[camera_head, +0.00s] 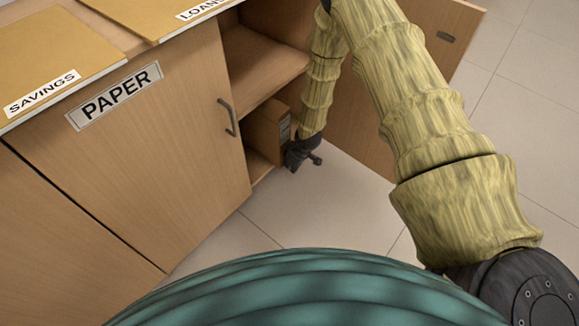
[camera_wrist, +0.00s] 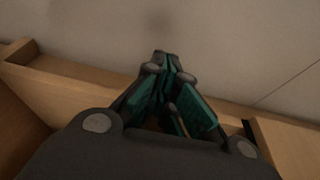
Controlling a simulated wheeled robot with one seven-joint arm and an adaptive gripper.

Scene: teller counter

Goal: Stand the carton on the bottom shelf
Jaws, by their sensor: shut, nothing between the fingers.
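The carton (camera_head: 264,130) is a brown box with a grey label on its narrow side. In the head view it appears upright on the bottom shelf (camera_head: 258,166) of the open cabinet, partly hidden by the cabinet's front and my arm. My gripper (camera_head: 304,158) is at the cabinet opening, just right of the carton and low down. In the wrist view the fingers of my gripper (camera_wrist: 165,70) are together and empty, above a wooden edge and the floor. I cannot tell whether my gripper touches the carton. The carton is not clearly identifiable in the wrist view.
An upper shelf (camera_head: 262,65) lies above the carton. The open cabinet door (camera_head: 365,125) stands to the right, behind my arm. A closed door labelled PAPER (camera_head: 165,160) is at left. Folders (camera_head: 50,50) lie on the counter. The tiled floor (camera_head: 310,215) in front is clear.

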